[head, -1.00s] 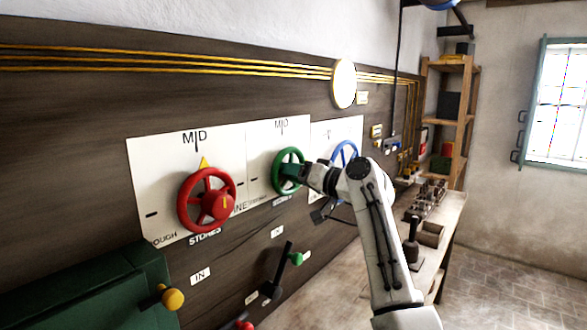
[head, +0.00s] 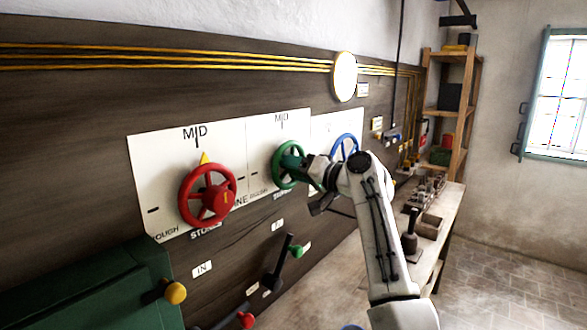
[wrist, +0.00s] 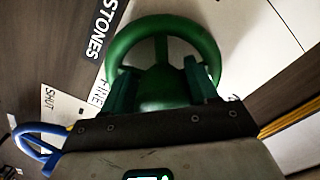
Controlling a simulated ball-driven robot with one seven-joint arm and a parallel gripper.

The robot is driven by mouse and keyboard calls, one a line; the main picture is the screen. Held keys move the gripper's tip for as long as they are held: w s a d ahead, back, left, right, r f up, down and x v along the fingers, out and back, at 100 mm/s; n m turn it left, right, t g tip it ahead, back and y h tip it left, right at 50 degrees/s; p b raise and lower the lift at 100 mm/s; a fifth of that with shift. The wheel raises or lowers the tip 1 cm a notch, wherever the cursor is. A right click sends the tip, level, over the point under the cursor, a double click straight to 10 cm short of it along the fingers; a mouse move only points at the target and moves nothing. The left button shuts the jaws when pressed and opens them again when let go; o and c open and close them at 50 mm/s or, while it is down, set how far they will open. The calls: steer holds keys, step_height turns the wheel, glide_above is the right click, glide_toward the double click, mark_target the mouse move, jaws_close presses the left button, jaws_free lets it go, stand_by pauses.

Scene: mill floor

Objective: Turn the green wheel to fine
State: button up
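The green wheel (head: 279,180) is mounted on a white dial plate marked MID at its top, between a red wheel and a blue wheel. My gripper (head: 291,161) is at its middle, reaching in from the right. In the wrist view the wheel's rim (wrist: 165,24) arches above my gripper (wrist: 162,90). The two dark green fingers stand on either side of the round green hub (wrist: 163,85), which fills the gap between them. A spoke runs up from the hub. The green wheel's pointer is not visible. My arm and gripper hide its right side.
The red wheel (head: 190,200) has its yellow pointer at MID. The blue wheel (head: 349,139) is just beyond my wrist. A lever with a green knob (head: 296,251) is below. A workbench (head: 450,205) with small items runs along the right.

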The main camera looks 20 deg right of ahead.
steer(key=o, duration=0.3)
steer(key=shift+r, duration=0.1)
steer(key=b+v, duration=0.2)
steer(key=v, duration=0.8)
steer(key=shift+s+d, duration=0.2)
steer(key=shift+s, duration=0.15)
